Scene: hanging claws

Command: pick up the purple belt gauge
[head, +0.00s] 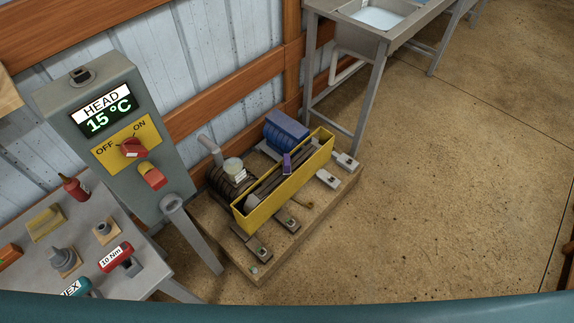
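The purple belt gauge (286,162) is a small upright piece at the middle of the yellow guard box (284,190) on the floor-level machine. It sits over the dark belt (266,187) that runs inside the box. I cannot tell whether it touches the belt or is clipped to it. Neither of my grippers shows in the head view.
The blue motor (287,131) stands behind the box on a wooden base (338,186). A grey control post (97,130) and a tool table (140,283) stand at left. A metal sink (375,20) is behind. The floor (440,190) at right is clear.

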